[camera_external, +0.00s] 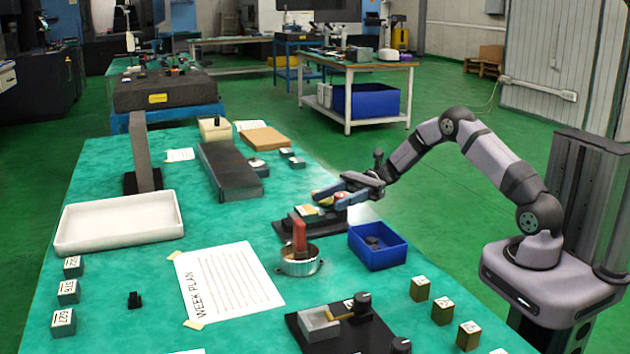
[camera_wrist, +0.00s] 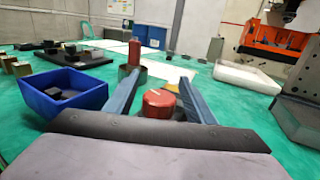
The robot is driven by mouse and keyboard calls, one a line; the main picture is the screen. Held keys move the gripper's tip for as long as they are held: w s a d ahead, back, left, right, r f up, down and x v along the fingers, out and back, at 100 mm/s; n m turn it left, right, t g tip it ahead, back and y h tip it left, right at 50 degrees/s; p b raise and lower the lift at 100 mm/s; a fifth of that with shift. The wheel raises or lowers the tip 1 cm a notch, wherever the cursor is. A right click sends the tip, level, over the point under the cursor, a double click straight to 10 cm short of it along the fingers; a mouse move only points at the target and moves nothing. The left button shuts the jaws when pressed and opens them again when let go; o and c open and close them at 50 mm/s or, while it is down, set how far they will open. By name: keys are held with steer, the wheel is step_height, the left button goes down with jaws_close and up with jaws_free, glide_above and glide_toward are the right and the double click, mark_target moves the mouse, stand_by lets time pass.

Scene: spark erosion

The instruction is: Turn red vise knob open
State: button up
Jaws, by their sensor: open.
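The red vise knob (camera_wrist: 158,103) shows in the wrist view between the two blue fingers of my gripper (camera_wrist: 162,78), with a pale mark on its top. A gap shows on its right side; contact on the left cannot be told. My gripper (camera_external: 318,198) is open and low over the vise (camera_external: 295,224) in the external view. The vise has a dark base and stands near the table's right edge. My fingers largely hide the knob and upper vise there.
A metal ring-shaped cup (camera_external: 300,266) with a red upright piece (camera_external: 300,236) stands just in front of the vise. A blue bin (camera_external: 378,258) is to the right. A second dark fixture (camera_external: 345,328) with black knobs lies nearer. A white tray (camera_external: 118,222) is at left.

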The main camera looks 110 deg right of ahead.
steer(key=shift+w+a, duration=0.15)
steer(key=shift+w, duration=0.2)
steer(key=c, duration=1.1)
